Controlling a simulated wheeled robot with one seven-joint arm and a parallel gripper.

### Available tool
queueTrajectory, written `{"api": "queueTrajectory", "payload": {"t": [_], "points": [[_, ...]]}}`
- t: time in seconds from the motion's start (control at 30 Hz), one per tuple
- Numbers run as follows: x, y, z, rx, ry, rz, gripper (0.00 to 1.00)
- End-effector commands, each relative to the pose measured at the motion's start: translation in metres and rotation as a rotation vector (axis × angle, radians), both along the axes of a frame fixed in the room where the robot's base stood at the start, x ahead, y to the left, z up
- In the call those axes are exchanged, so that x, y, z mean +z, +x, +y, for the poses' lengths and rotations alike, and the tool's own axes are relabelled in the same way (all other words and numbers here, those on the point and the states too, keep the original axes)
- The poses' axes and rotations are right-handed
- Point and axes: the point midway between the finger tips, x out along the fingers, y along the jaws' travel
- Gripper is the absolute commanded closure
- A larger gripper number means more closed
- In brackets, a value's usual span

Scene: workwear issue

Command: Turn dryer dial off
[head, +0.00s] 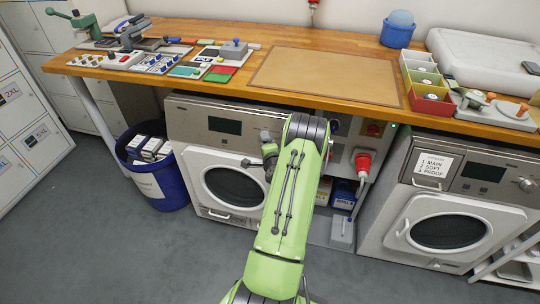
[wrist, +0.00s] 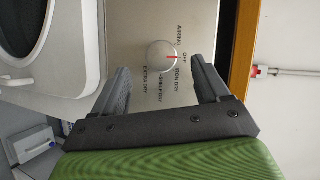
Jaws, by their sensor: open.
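The dryer (head: 197,116) stands under the left part of the workbench, its front partly hidden by my green arm. In the wrist view its round pale dial (wrist: 158,57) sits on a panel with printed labels such as AIRING, OFF, IRON DRY and EXTRA DRY. The dial's red mark points right in the picture, at the OFF label. My gripper (wrist: 160,68) is open, with one dark finger to each side of the dial as seen. I cannot tell whether the fingers touch it. The dial does not show clearly in the head view.
The wooden workbench (head: 260,95) overhangs the dryer. A blue bin (head: 171,190) stands left of the dryer. A red plug (head: 363,160) hangs to the right of my arm. A second machine (head: 430,190) with its own knob stands further right. The grey floor in front is clear.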

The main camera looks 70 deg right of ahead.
Motion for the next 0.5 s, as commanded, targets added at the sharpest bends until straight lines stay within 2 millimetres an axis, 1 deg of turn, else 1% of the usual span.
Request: {"api": "queueTrajectory", "payload": {"t": [0.03, 0.1, 0.3, 0.4, 0.5], "points": [[0.003, -0.009, 0.01, -0.003, 0.004, 0.001, 0.25], [0.007, -0.02, 0.025, -0.007, 0.006, 0.001, 0.25], [0.019, -0.047, 0.061, -0.007, 0.007, -0.003, 0.25], [0.024, -0.055, 0.073, -0.005, 0.005, -0.001, 0.25], [0.029, -0.059, 0.079, -0.002, 0.002, 0.001, 0.25]]}}
